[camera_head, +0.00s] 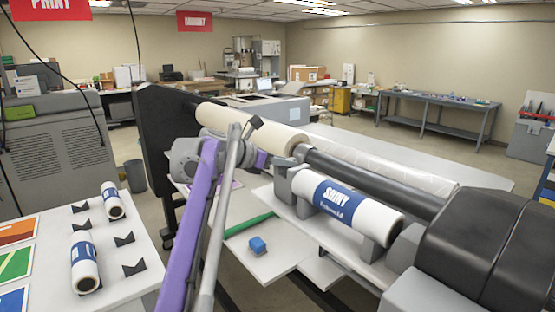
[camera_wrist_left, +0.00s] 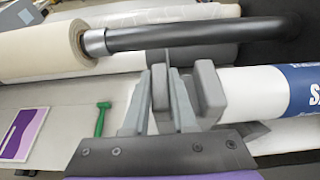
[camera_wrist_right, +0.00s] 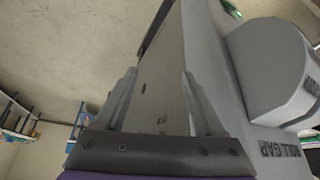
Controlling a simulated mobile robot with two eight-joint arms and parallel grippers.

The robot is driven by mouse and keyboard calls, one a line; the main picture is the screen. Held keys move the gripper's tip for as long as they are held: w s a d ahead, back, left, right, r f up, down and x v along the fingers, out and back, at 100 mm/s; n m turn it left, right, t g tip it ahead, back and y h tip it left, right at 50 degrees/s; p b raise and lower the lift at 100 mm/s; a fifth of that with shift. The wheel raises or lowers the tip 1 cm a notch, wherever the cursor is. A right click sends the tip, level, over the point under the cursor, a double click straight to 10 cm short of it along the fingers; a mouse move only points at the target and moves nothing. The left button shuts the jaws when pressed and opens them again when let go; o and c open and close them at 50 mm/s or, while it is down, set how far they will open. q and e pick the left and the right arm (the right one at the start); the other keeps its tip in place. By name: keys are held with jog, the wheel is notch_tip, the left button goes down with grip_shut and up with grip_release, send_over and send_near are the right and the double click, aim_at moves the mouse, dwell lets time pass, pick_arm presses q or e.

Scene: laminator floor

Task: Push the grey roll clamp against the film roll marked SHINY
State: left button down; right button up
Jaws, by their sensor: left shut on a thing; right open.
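The white film roll marked SHINY (camera_head: 352,209), with a blue label, lies on the machine's front shelf; its left end shows in the left wrist view (camera_wrist_left: 254,92). The grey roll clamp (camera_wrist_left: 209,90) stands at that end. Its upright part (camera_wrist_left: 160,82) is between the fingers of my left gripper (camera_wrist_left: 160,105), which is shut on it. In the head view, the clamp (camera_head: 282,178) is partly behind my left gripper (camera_head: 272,162). I cannot tell whether clamp and roll touch. My right gripper (camera_wrist_right: 160,105) is open beside a grey machine housing, outside the head view.
A dark roller (camera_head: 370,182) and a cream roll (camera_head: 245,128) run above and behind the shelf. A black machine end (camera_head: 480,240) stands at the right.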

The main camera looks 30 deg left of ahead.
pick_arm(q)
jog(key=shift+s+d, duration=0.15)
jog(key=shift+d, duration=0.25)
jog(key=shift+a+f, duration=0.1)
jog(key=c, duration=1.1)
grip_release()
jog(key=shift+c, duration=0.2)
jog(key=o, duration=0.4)
jog(key=shift+d, duration=0.25)
jog(key=shift+a, duration=0.2)
